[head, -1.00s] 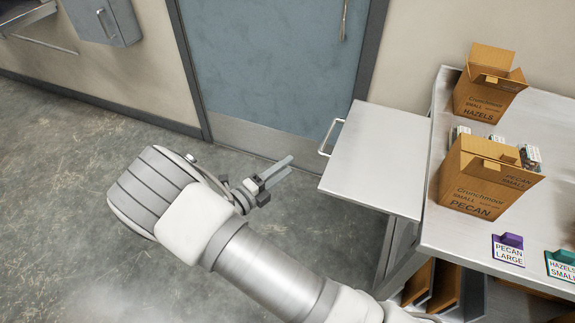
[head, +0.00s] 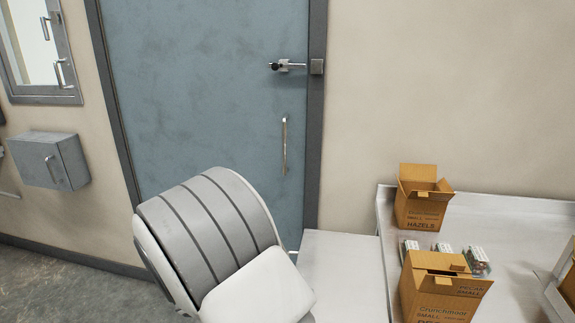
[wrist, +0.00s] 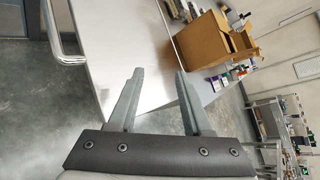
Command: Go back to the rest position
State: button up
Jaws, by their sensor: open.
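My gripper (wrist: 160,103) shows in the wrist view with its two grey fingers spread apart and nothing between them. The steel side shelf (wrist: 105,45) with its bent rail handle lies beyond the fingers in that view. In the head view my arm rises in front of the blue door, and the gripper itself is hidden or out of frame there. The side shelf (head: 345,275) also shows in the head view, just right of my arm.
Open cardboard boxes, one marked HAZELS (head: 420,207) and one marked PECAN (head: 435,298), stand on the steel table (head: 500,215) at the right. Small packs lie between them. The blue door (head: 200,100) is shut. A grey wall box (head: 50,160) hangs at the left.

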jog(key=s+d+r+m+g+y+p, duration=0.1)
jog(key=s+d+r+m+g+y, duration=0.45)
jog(key=s+d+r+m, duration=0.7)
jog(key=s+r+m+t+y+p, duration=0.1)
jog(key=s+r+m+t+y, duration=0.4)
jog(key=m, duration=1.4)
notch_tip(320, 180, up, 4)
jog(key=shift+s+f+y+p, duration=0.3)
jog(key=shift+s+y, duration=0.15)
jog(key=shift+s, duration=0.55)
jog(key=shift+a, duration=0.1)
